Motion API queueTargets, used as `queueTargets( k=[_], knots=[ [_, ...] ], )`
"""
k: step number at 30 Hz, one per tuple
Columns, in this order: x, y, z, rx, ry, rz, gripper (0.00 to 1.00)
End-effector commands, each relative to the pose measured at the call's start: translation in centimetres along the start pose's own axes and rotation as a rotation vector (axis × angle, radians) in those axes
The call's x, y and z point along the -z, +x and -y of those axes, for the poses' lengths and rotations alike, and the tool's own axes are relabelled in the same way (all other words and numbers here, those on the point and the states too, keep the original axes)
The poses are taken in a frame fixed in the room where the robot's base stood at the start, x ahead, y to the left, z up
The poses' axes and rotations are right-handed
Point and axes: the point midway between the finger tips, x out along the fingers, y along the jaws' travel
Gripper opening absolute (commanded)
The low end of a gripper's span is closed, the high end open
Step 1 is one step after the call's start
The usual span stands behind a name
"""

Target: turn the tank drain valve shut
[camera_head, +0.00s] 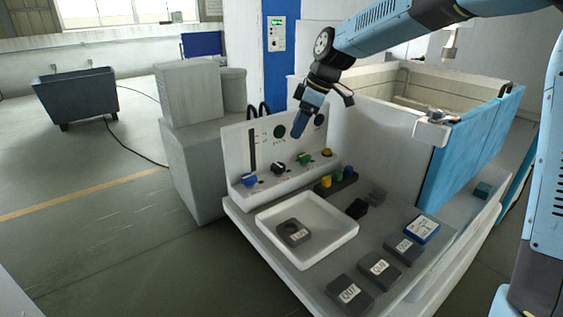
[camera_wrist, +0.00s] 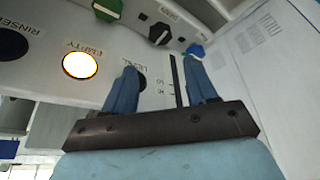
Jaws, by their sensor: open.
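The control panel (camera_head: 300,165) has a blue knob (camera_head: 249,180), a black knob (camera_head: 278,168) and a green knob (camera_head: 304,159) on its lower ledge. The same blue knob (camera_wrist: 195,50), black knob (camera_wrist: 158,33) and green knob (camera_wrist: 108,8) show at the top of the wrist view. My gripper (camera_head: 297,133) is open and empty in front of the upper panel, above the knobs. In the wrist view its fingertips (camera_wrist: 162,68) are apart, touching no knob. The lamp marked EMPTY (camera_wrist: 80,65) is lit.
A white tray (camera_head: 330,217) holds a dark block (camera_head: 293,232). Several labelled dark blocks and a blue-and-white box (camera_head: 422,229) lie on the bench. The open tank (camera_head: 400,95) with blue sides stands behind. Several coloured pieces (camera_head: 336,180) sit right of the panel.

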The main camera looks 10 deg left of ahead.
Motion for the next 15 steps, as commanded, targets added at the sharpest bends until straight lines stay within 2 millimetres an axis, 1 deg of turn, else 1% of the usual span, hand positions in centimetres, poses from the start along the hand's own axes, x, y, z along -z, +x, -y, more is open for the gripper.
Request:
queueTargets(
  k=[15],
  knots=[
    [0.0, 8.8, 0.1, 0.004, 0.001, 0.002, 0.57]
  ],
)
